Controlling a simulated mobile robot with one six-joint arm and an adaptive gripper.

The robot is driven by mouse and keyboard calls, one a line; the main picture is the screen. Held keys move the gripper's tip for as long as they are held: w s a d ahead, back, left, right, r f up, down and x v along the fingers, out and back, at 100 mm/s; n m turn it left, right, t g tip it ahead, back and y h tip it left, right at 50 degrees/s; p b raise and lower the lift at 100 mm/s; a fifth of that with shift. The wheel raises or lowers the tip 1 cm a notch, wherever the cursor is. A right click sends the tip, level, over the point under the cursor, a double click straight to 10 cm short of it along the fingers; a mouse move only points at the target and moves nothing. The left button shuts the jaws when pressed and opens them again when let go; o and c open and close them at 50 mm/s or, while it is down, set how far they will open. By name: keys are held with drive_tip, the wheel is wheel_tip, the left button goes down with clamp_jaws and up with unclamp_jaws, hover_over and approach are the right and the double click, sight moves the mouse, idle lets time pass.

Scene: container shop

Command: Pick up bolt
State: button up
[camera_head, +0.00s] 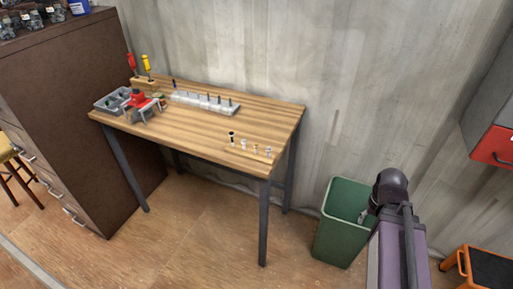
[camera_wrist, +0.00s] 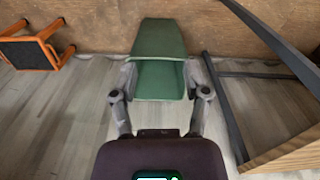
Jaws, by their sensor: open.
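Several small bolt-like pieces (camera_head: 243,143) stand in a row on a low wooden strip at the front right corner of the workbench (camera_head: 210,149) in the head view. One has a dark top and the others look silvery; they are too small to tell apart surely. My gripper (camera_wrist: 159,76) is open and empty in the wrist view, its two fingers spread in front of a green bin (camera_wrist: 160,38). It is right of the workbench and well apart from the pieces. No bolt shows in the wrist view.
A grey rack (camera_head: 205,105) with several dark pegs, a red vise-like tool (camera_head: 138,98) and a grey tray (camera_head: 112,101) are on the workbench. The green bin also shows in the head view (camera_head: 338,225). An orange stool (camera_wrist: 34,50) stands nearby. The bench's middle is clear.

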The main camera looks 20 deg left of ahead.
drive_tip(key=shift+d, duration=0.15)
drive_tip(key=w+a+m+t+h+b, duration=0.1)
drive_tip(key=w+a+h, duration=0.1)
drive_tip(key=w+a, duration=0.3)
drive_tip(key=w+a+m+t+h+b, duration=0.1)
drive_tip(key=w+a+h, duration=0.1)
drive_tip(key=a, duration=0.5)
drive_tip(key=w+a+r+m+t+h, duration=0.1)
drive_tip(key=a+t, duration=0.1)
drive_tip(key=a, duration=0.6)
drive_tip(key=w+a+r+t+h+b, duration=0.1)
drive_tip(key=a+r+t, duration=0.1)
drive_tip(key=a, duration=0.6)
drive_tip(key=w+a+r+m+t+h, duration=0.1)
drive_tip(key=a+t, duration=0.1)
drive_tip(key=a, duration=0.7)
drive_tip(key=shift+w+a+r+m+t, duration=0.1)
drive_tip(key=shift+r+m+t, duration=0.2)
drive_tip(key=shift+t, duration=0.1)
drive_tip(key=s+a+r+t, duration=0.1)
drive_tip(key=s+a, duration=0.1)
drive_tip(key=a, duration=0.4)
drive_tip(key=s+a+r+m+t+b, duration=0.1)
drive_tip(key=a+r+t, duration=0.1)
drive_tip(key=a, duration=0.4)
drive_tip(key=shift+s+a+r+t, duration=0.2)
drive_tip(key=shift+s+a+t, duration=0.1)
drive_tip(key=shift+s+a, duration=0.1)
drive_tip(key=shift+w, duration=0.1)
